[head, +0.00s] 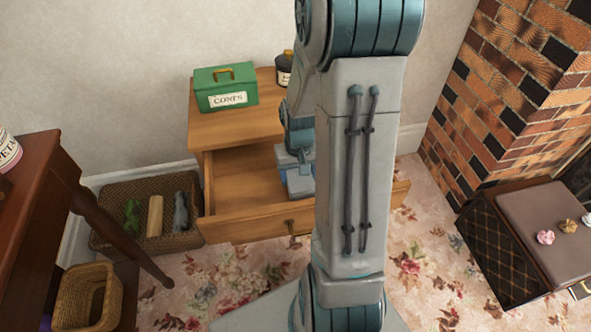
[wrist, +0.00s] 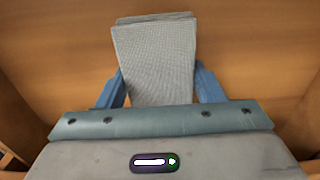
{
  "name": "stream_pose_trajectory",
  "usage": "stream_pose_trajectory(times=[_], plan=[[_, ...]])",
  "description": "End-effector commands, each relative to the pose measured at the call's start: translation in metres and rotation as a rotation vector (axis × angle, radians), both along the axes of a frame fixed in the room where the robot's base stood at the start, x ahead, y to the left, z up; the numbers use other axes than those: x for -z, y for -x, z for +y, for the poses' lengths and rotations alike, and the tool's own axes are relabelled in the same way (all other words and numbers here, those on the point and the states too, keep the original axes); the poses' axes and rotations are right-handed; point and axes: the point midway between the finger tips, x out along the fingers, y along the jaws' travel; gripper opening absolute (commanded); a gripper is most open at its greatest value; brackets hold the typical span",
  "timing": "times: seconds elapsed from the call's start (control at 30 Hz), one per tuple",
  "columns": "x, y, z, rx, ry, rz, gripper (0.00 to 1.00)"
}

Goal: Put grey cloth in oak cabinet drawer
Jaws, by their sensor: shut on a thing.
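The oak cabinet (head: 230,127) stands against the wall with its top drawer (head: 245,228) pulled open. My gripper (head: 298,180) is at the open drawer in the head view, partly hidden by my own arm. In the wrist view my gripper (wrist: 158,88) is shut on the folded grey cloth (wrist: 155,55), with a blue finger on each side of it. Wooden surfaces of the drawer surround the cloth in that view. I cannot tell whether the cloth touches the drawer bottom.
A green box (head: 225,88) and a dark bottle (head: 284,68) stand on the cabinet top. A wicker basket (head: 180,240) with several items is left of the cabinet. A dark wooden table (head: 35,200) is at far left, a cushioned bench (head: 535,215) at right.

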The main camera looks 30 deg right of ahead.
Motion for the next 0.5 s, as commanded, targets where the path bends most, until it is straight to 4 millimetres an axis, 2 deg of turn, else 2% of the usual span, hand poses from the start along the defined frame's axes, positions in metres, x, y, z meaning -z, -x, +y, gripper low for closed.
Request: stream_pose_trajectory(times=[0.1,0.33,0.4,0.5], plan=[[0.004,-0.007,-0.002,0.001,0.000,-0.001,0.39],[0.005,-0.041,-0.012,0.002,0.001,-0.002,0.39],[0.014,-0.039,-0.012,0.001,0.000,0.000,0.39],[0.014,-0.039,-0.011,0.000,0.000,-0.001,0.39]])
